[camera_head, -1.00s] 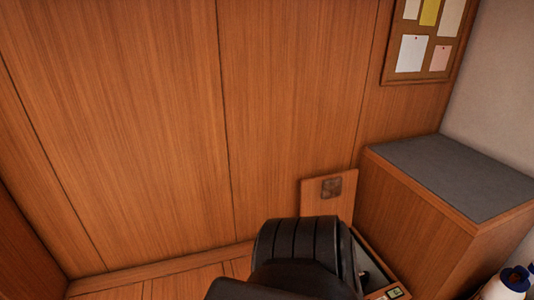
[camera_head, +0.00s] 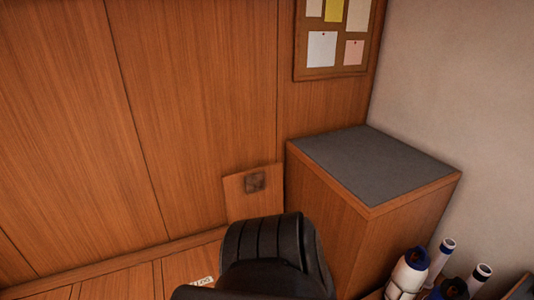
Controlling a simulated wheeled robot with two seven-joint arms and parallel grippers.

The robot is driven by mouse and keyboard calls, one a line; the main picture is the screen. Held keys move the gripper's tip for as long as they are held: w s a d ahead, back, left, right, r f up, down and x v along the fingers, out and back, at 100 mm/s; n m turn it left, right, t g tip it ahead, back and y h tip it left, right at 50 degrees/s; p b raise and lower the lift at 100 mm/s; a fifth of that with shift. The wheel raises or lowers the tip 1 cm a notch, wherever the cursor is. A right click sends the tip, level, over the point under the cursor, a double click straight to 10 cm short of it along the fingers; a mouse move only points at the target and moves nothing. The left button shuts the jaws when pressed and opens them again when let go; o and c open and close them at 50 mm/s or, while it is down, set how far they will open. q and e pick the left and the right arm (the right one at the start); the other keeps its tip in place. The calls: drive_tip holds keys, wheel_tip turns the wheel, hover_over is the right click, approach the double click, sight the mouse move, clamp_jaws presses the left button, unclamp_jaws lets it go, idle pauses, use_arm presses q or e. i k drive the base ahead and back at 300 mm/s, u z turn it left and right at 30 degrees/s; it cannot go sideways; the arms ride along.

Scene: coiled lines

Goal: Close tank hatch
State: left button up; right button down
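A wooden hatch lid (camera_head: 253,193) with a dark square plate stands raised near the wall, left of the grey-topped cabinet. Its lower part and the floor opening are hidden behind a black padded seat-like shape (camera_head: 270,250); I cannot tell whether that shape is part of me. Neither of my grippers shows in the view.
The wooden cabinet (camera_head: 375,165) with a grey top stands to the right of the lid. White and blue bottle-like objects (camera_head: 408,275) stand at the lower right. A pinboard (camera_head: 335,75) hangs on the wall. Some wooden floor (camera_head: 140,283) shows at the lower left.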

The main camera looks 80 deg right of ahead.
sight(256, 201)
drive_tip(key=k, duration=0.25)
drive_tip(key=z, duration=1.45)
drive_tip(key=i, duration=0.2)
drive_tip(key=u, duration=0.05)
